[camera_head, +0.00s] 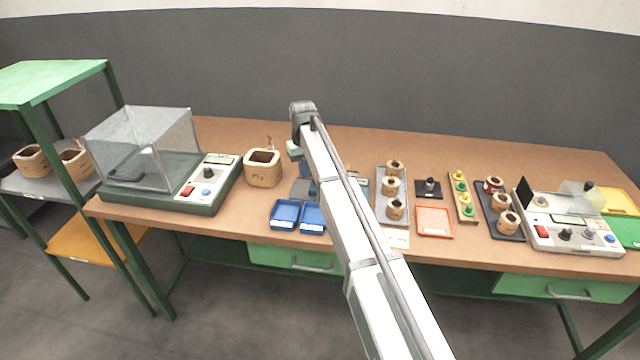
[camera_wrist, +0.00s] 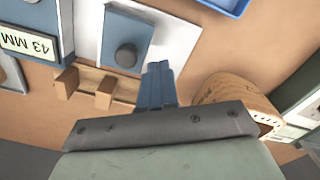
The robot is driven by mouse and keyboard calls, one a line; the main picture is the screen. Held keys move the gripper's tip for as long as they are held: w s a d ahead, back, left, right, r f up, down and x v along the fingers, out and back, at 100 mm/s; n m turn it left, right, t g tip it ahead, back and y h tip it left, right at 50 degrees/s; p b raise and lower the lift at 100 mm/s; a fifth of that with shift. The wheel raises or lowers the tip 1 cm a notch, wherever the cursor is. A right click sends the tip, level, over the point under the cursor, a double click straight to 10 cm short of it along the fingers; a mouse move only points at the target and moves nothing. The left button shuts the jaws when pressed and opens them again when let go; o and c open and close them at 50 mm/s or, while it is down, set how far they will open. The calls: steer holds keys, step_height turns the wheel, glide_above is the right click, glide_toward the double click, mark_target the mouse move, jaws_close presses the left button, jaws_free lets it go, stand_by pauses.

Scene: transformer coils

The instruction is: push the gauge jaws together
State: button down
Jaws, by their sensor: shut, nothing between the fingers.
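In the head view my arm hides much of the gauge (camera_head: 304,188).
A wooden coil (camera_head: 263,170) stands left of the gauge; it also shows in the wrist view (camera_wrist: 232,98). Blue trays (camera_head: 285,214) lie in front. A grey tray of coils (camera_head: 379,220) lies right of my arm. A clear-covered tester (camera_head: 168,205) stands further left.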

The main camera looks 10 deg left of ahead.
steer(key=shift+f, duration=1.05)
steer(key=shift+d, duration=0.25)
steer(key=shift+d, duration=2.8)
steer(key=shift+a, duration=0.65)
steer(key=shift+r, duration=3.5)
